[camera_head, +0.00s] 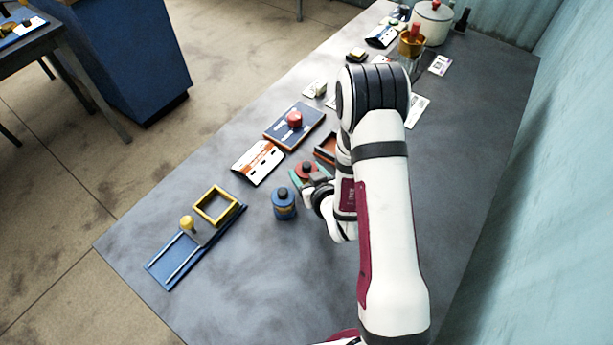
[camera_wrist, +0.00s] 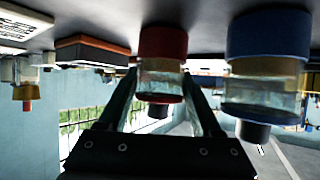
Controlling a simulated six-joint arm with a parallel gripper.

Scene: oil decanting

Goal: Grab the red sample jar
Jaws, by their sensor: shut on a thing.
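A blue jar (camera_head: 284,204) stands close by; it also shows in the wrist view (camera_wrist: 268,75). An orange-rimmed tray (camera_head: 326,149) lies behind. Another red item (camera_head: 295,119) sits on a blue panel (camera_head: 279,134). A blue rack (camera_head: 181,257) is at the front left. The front table (camera_head: 250,285) is bare.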

